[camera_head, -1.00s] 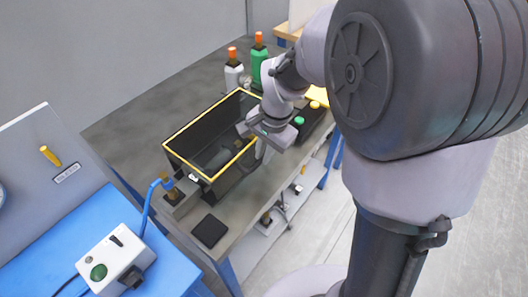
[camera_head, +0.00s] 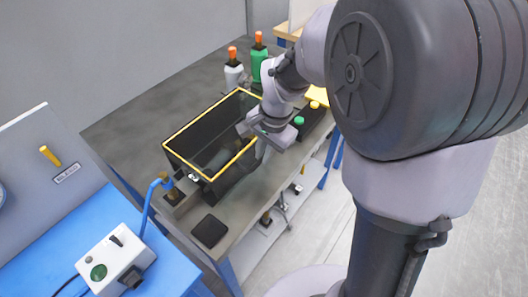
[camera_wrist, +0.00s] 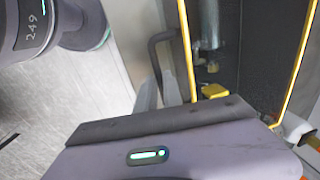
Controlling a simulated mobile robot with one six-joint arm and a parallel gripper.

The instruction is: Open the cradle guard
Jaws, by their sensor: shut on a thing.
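The cradle guard (camera_head: 190,131) is a dark see-through cover with a yellow-edged frame on the grey bench. It looks lowered over the cradle. Its yellow edge (camera_wrist: 187,50) and dark bar handle (camera_wrist: 154,52) show in the wrist view. My gripper (camera_head: 262,151) is at the guard's near right side. In the wrist view, the fingers of my gripper (camera_wrist: 160,92) are shut around the handle's near end. A shiny metal cylinder (camera_wrist: 209,25) shows inside the frame. My arm covers the guard's far right corner in the head view.
A white and a green bottle with orange tops, the green one (camera_head: 259,60) farther back, stand behind the guard. A black pad (camera_head: 209,231) lies at the bench's near end. A dark tray (camera_head: 310,118) sits to the right.

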